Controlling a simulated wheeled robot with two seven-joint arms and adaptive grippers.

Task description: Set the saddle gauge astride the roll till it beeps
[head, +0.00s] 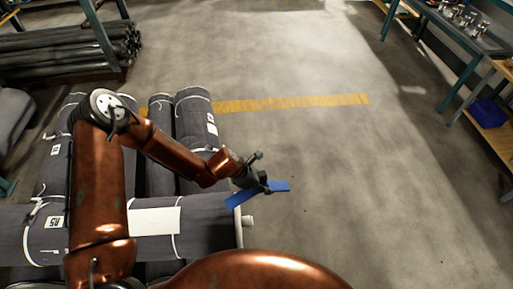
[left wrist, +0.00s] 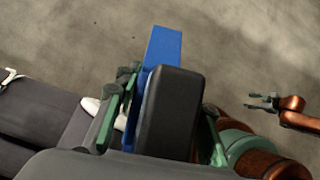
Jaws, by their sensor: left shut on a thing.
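The saddle gauge (head: 279,187) is a blue angled plate; in the left wrist view the gauge (left wrist: 163,47) also shows a black box-like body. My left gripper (head: 262,186) is shut on it, with its green fingers (left wrist: 121,110) on either side. The gauge is held by the right end of the grey front roll (head: 208,222), which lies crosswise on other rolls. It overlaps that end in the picture; I see no seating astride, and its height cannot be told. My right gripper (left wrist: 264,101) shows open and empty in the left wrist view.
More grey rolls (head: 193,110) lie lengthwise behind and below the front roll. A rack of dark tubes (head: 60,45) stands at the back left. A workbench (head: 462,35) and a blue bin (head: 488,112) are at the right. The concrete floor right of the rolls is clear.

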